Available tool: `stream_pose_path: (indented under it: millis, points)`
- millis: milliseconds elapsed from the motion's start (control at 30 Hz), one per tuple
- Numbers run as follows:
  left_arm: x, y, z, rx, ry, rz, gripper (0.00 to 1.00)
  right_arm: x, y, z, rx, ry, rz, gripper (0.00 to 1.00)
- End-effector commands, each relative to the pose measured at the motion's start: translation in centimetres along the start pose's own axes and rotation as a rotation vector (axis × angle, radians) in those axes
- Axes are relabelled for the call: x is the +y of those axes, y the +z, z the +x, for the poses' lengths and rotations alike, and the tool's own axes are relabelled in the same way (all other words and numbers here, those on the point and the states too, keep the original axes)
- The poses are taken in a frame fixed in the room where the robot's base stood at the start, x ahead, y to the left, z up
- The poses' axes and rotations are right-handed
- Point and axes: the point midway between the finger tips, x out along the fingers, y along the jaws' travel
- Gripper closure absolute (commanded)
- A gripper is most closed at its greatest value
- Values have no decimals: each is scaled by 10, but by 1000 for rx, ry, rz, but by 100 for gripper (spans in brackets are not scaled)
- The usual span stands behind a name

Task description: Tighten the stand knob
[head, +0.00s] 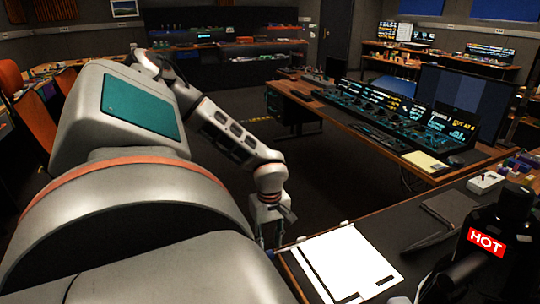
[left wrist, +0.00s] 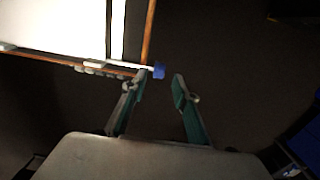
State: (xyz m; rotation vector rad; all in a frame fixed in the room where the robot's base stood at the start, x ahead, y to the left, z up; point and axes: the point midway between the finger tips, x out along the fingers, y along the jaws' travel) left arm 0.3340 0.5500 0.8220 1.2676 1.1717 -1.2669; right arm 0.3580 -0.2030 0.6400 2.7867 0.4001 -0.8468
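My left gripper (head: 270,236) hangs beside the near table's left corner in the head view. In the left wrist view the left gripper (left wrist: 159,82) is open, its two green-padded fingers apart with nothing between them. A small blue knob-like piece (left wrist: 159,71) sits at the end of a pale rod by the table edge, just beyond the fingertips and closer to the left finger. I cannot tell for sure that it is the stand knob. My right gripper is not in view.
A white sheet (head: 346,262) lies on the near table (head: 400,232). A black bottle with a red HOT label (head: 487,242) stands at the right. The long console desk (head: 385,130) is farther back. Dark open floor (head: 325,190) lies between the console and my left arm.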

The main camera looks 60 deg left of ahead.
Motion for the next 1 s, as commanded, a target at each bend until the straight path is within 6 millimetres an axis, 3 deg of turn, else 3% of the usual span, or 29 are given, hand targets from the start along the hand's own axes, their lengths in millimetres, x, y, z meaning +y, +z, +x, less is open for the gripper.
stream_pose_path:
  millis: [100,300,667,800,1000]
  points:
    - [-1,1,22,-3,-3,-1,71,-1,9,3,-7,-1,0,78]
    - [0,0,43,-2,-1,-1,71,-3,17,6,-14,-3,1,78]
    - [0,0,47,0,0,-1,71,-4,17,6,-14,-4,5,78]
    - [0,0,47,0,1,0,100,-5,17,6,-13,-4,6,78]
    - [0,0,47,2,0,0,100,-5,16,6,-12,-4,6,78]
